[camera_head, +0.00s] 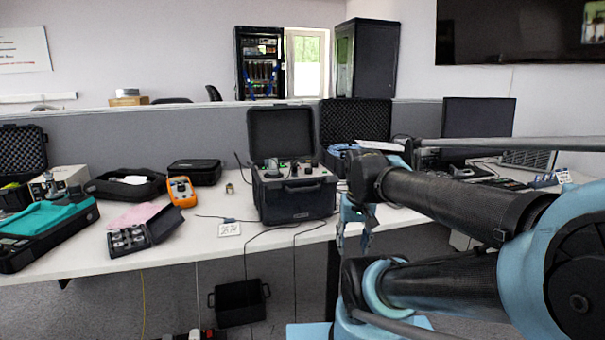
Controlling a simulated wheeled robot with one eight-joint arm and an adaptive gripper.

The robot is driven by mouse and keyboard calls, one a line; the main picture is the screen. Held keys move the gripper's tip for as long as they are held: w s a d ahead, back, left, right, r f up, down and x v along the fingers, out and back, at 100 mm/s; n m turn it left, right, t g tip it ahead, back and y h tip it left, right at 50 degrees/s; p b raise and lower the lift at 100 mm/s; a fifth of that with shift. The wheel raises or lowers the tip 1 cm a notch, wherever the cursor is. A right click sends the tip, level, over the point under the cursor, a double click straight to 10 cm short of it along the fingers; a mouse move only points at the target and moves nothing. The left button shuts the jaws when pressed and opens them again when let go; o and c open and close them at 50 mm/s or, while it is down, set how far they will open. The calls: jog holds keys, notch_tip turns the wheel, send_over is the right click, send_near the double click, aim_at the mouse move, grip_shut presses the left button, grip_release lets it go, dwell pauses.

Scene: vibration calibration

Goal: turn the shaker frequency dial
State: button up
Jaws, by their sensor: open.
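The shaker appears to be the black case (292,205) with its lid (280,132) open, standing on the white bench at the centre. Its top panel carries several small knobs and a dark cylinder. I cannot tell which knob is the frequency dial; they are too small. My gripper (354,240) hangs to the right of the case, in front of the bench edge. It points down, is open, and looks empty and apart from the case. My arm comes in from the right and hides part of the bench.
A yellow-orange meter (182,191), a box of small parts (144,234) and a teal-covered case (45,225) stand to the left. A foam-lined case (357,122) and a monitor (477,117) are behind on the right. Thin cables cross the bench (180,238) before the shaker. A black bin (238,303) sits below.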

jog(key=w+a+r+m+g, duration=0.1)
jog(key=w+a+r+m, duration=0.25)
jog(key=w+r, duration=1.35)
notch_tip(320, 180, up, 13)
jog(key=m+g, duration=0.1)
jog(key=m, duration=0.1)
send_over(309, 171)
jog(key=w, duration=0.2)
notch_tip(309, 171, down, 17)
jog(key=shift+s+r, duration=0.1)
jog(key=shift+s, duration=0.05)
